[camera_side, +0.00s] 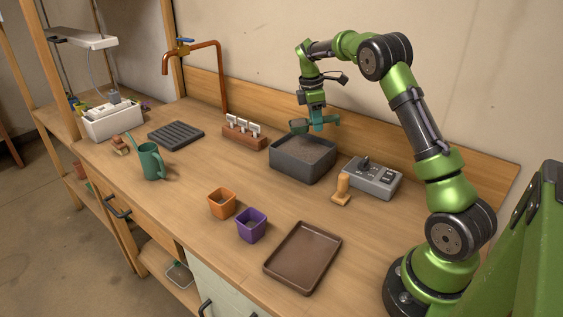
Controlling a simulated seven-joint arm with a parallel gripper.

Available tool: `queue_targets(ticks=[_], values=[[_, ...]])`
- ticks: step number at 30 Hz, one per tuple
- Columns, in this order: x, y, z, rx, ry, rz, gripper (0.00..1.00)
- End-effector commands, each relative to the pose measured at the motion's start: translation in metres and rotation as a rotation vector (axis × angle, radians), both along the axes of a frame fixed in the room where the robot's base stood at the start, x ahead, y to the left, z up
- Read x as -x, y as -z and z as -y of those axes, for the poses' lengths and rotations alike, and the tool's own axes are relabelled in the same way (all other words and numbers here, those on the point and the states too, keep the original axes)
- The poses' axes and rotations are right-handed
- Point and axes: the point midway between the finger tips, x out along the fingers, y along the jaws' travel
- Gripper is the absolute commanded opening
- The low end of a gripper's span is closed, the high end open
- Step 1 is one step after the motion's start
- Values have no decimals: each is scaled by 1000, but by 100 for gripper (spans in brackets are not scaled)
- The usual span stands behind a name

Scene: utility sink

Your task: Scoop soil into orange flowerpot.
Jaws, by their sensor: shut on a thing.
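The orange flowerpot (222,204) stands upright on the wooden bench near its front edge; what is inside cannot be made out. A grey square bin (303,170) of brown soil (304,150) stands further back, towards the right. My gripper (317,113) is above the back of this bin, pointing down. It is shut on a teal-green scoop (299,126), whose cupped end points left over the soil. Whether the scoop holds soil cannot be told. The gripper is apart from the flowerpot, behind it and to its right.
A purple pot (251,224) stands close beside the orange one. A brown tray (303,256) lies at the front right. A grey control box (372,179) and a wooden-handled tool (342,191) are right of the bin. A green watering can (151,163) stands left; bench between is clear.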

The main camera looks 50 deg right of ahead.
Motion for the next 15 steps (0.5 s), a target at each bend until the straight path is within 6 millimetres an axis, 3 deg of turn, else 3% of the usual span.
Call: queue_targets(ticks=[5, 8, 11, 15], values=[[-4, 0, -5, -6, -13, -5, 0], [-14, -3, -24, -16, -52, -12, 0], [-28, -5, -59, -26, -112, -22, 0], [-44, -6, -126, -39, -122, -34, 0]])
